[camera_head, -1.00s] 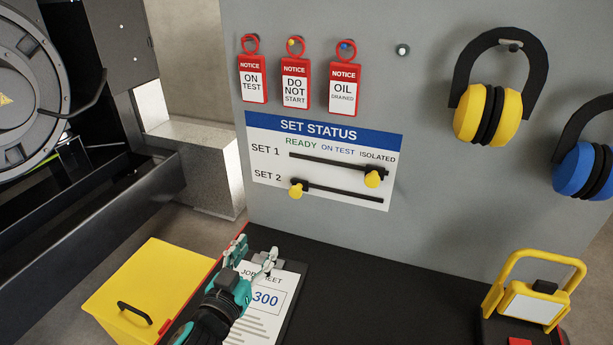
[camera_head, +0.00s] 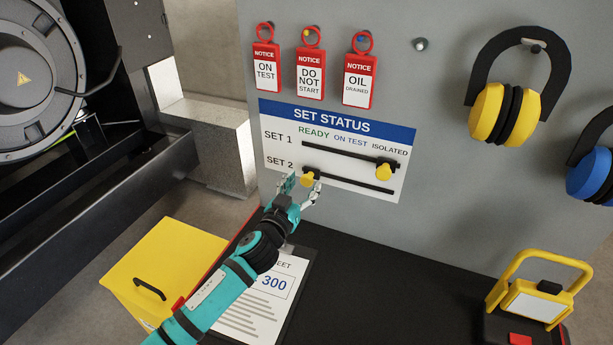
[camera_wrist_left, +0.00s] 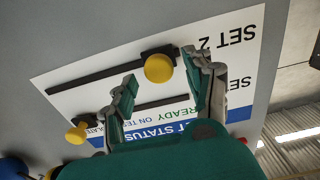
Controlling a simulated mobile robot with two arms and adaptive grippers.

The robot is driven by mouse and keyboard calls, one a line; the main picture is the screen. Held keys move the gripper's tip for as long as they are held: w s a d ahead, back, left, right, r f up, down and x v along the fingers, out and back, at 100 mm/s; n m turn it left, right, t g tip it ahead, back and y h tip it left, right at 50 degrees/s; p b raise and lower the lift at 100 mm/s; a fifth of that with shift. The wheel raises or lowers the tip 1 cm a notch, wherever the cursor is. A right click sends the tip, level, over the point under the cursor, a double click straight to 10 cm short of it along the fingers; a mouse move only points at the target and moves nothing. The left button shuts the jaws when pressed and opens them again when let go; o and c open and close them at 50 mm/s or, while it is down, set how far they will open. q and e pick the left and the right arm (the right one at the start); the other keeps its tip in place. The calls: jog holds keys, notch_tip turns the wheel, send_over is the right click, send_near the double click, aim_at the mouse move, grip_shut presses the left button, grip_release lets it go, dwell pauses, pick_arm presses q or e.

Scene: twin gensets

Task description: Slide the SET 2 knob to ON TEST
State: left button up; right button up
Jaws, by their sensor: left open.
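The SET STATUS board (camera_head: 280,150) is on the grey wall, with READY, ON TEST and ISOLATED columns. The yellow SET 2 knob (camera_head: 306,179) is at the left, READY end of its black rail (camera_head: 350,183). The yellow SET 1 knob (camera_head: 384,172) is at the right, ISOLATED end of the upper rail. My left gripper (camera_head: 302,186) is open just below the SET 2 knob. In the left wrist view, upside down, the SET 2 knob (camera_wrist_left: 158,68) shows beyond and between the spread fingers (camera_wrist_left: 163,88); no grip on it shows. My right gripper is not in view.
Red tags (camera_head: 311,75) hang above the board. Yellow ear defenders (camera_head: 487,112) hang at right. Below are a black bench top (camera_head: 400,270) with a clipboard sheet (camera_head: 245,310), a yellow bin (camera_head: 165,265) and a yellow-framed lamp (camera_head: 535,300).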

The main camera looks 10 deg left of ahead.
aim_at(310, 174)
pick_arm(q)
jog(key=shift+w+d, duration=0.25)
jog(key=shift+w, duration=1.05)
grip_shut()
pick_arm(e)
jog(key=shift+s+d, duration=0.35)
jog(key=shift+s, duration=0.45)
pick_arm(q)
jog(key=shift+w, duration=0.1)
